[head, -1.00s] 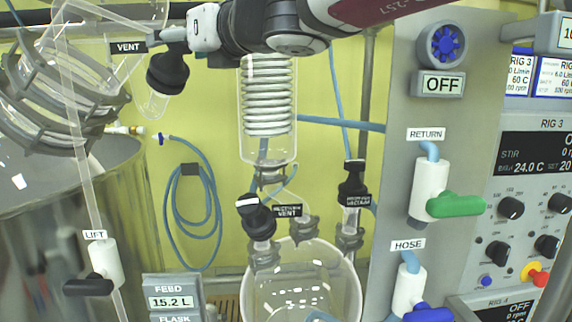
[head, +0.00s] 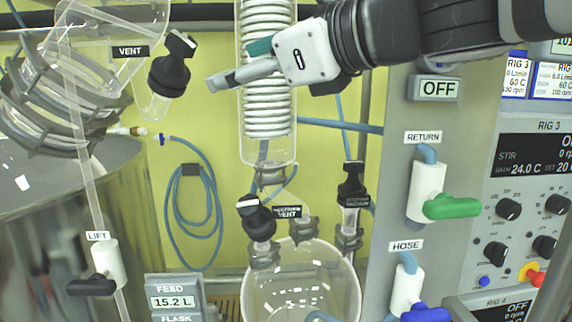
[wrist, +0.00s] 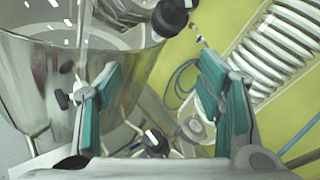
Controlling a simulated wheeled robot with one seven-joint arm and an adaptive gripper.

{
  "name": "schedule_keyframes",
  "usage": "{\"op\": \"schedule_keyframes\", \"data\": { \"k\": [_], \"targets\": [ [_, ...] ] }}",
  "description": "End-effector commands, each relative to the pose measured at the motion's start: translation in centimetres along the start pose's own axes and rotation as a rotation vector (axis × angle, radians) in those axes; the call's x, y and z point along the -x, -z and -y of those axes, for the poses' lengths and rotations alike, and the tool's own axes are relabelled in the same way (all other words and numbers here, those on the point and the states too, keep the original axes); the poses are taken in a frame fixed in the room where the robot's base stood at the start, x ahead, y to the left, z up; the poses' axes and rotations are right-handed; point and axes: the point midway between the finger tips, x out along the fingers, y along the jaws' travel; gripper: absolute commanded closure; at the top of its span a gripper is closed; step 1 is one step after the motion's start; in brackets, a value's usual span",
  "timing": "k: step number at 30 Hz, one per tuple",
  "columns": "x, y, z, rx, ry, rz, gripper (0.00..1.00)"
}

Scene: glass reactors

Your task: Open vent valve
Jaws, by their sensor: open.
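The vent valve (head: 170,72) is a black knob with a white-marked cap on a clear glass stem, beside the VENT label (head: 130,52) at the upper left in the head view. It also shows at the top of the wrist view (wrist: 170,17). My gripper (head: 238,66) is open and empty, to the right of this valve and apart from it, in front of the coiled glass condenser (head: 267,110). In the wrist view its two teal-padded fingers (wrist: 160,75) are spread wide with nothing between them. I cannot tell the valve's setting.
Another black-capped valve (head: 257,218) stands low by the receiver VENT label (head: 288,212), above the round glass vessel (head: 305,285). A dark valve (head: 352,185) stands to its right. The grey control panel (head: 395,140) fills the right. A blue hose (head: 212,200) hangs on the yellow wall.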

Motion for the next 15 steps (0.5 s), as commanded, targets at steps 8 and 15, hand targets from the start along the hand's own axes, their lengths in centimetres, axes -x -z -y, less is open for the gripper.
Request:
{"op": "schedule_keyframes", "data": {
  "k": [8,15],
  "targets": [
    [2.3,3.9,-2.1,0.338,-0.064,-0.129,0.39],
    [4.5,7.3,-3.8,0.607,-0.143,-0.231,0.39]
  ]
}}
